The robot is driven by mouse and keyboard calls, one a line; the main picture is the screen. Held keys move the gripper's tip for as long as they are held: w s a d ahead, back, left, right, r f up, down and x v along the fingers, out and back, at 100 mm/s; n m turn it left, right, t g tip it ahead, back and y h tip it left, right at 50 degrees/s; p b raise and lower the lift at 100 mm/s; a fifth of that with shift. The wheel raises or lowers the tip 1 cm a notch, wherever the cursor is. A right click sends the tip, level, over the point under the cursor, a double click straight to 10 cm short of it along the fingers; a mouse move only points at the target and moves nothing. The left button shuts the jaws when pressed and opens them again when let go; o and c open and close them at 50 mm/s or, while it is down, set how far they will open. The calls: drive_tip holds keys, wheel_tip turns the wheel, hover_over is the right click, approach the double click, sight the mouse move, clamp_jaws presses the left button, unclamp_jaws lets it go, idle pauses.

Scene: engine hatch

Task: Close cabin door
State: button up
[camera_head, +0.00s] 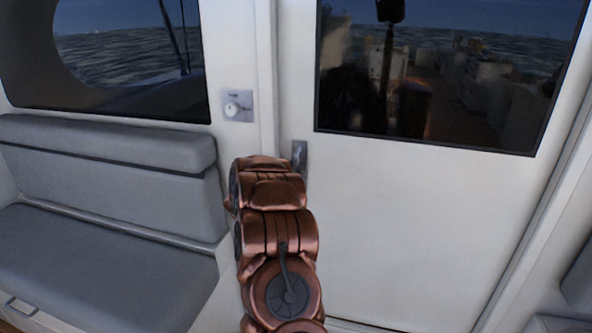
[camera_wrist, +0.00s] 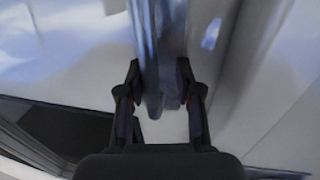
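The cabin door (camera_head: 420,215) is a white panel with a large dark window, filling the right half of the head view. It looks flush or nearly flush with its frame; I cannot tell whether it is latched. Its metal handle (camera_head: 299,155) is at the door's left edge, partly behind my arm. In the wrist view, the shiny handle (camera_wrist: 160,60) stands between the two black fingers of my gripper (camera_wrist: 159,90). The fingers are spread around it, with a small gap at the left finger; contact on the right is unclear. The head view hides my gripper behind my arm.
A grey cushioned bench (camera_head: 90,260) stands to the left of the door. A small panel with a round white knob (camera_head: 233,107) is on the wall left of the door. The white door frame (camera_head: 266,80) runs along the door's left side.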

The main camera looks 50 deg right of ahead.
drive_tip(key=shift+o, duration=0.2)
drive_tip(key=shift+s+f, duration=0.1)
drive_tip(key=shift+s, duration=0.05)
drive_tip(key=shift+a, duration=0.1)
drive_tip(key=s+a, duration=0.2)
drive_tip(key=a, duration=0.9)
drive_tip(key=shift+a, duration=0.3)
